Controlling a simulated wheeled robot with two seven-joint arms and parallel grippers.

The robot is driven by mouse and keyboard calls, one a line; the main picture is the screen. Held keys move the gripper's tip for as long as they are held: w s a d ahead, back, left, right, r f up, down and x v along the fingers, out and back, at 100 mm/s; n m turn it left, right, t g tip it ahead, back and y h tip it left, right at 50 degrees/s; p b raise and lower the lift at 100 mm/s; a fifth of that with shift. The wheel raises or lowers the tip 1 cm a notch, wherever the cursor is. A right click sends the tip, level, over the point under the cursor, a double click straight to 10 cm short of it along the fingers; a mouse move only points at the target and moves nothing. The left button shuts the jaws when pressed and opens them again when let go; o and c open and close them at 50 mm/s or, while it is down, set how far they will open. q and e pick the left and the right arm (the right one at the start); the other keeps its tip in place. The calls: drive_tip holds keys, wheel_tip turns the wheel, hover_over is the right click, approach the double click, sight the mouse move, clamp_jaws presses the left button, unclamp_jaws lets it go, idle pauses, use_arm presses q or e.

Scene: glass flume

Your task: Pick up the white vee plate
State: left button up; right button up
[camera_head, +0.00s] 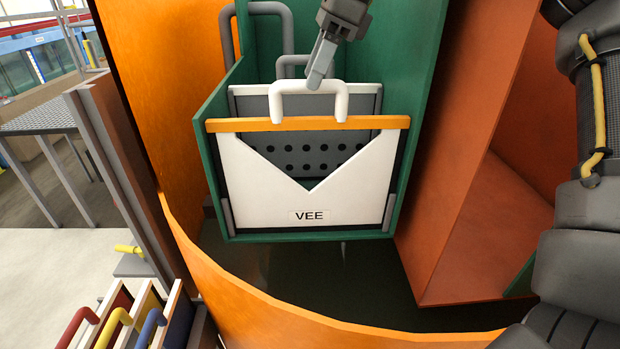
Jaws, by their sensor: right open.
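The white vee plate (260,190) stands upright at the front of a green channel box (213,135). It has a V-shaped notch, a "VEE" label, an orange top strip (240,125) and a white loop handle (308,88) on top. My right gripper (320,65) comes down from the top, just above and behind the white handle in the picture. It is open; whether a finger touches the handle I cannot tell. My left gripper is not in view.
A grey perforated plate (300,157) and grey handles (258,12) stand behind the vee plate. A curved orange wall (250,300) surrounds the box. A rack at lower left holds plates with red (78,325), yellow (112,325) and blue (150,325) handles.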

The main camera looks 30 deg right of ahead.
sight(309, 92)
drive_tip(key=x, duration=0.2)
drive_tip(key=shift+w+a+f, duration=0.1)
drive_tip(key=shift+f, duration=0.2)
drive_tip(key=shift+w+f, duration=0.25)
drive_tip(key=shift+f, duration=0.15)
drive_tip(key=shift+s, duration=0.15)
drive_tip(key=shift+s+a+r, duration=0.1)
drive_tip(key=shift+f, duration=0.3)
drive_tip(key=shift+c, duration=0.2)
clamp_jaws()
drive_tip(key=shift+r, duration=0.1)
idle(0.8)
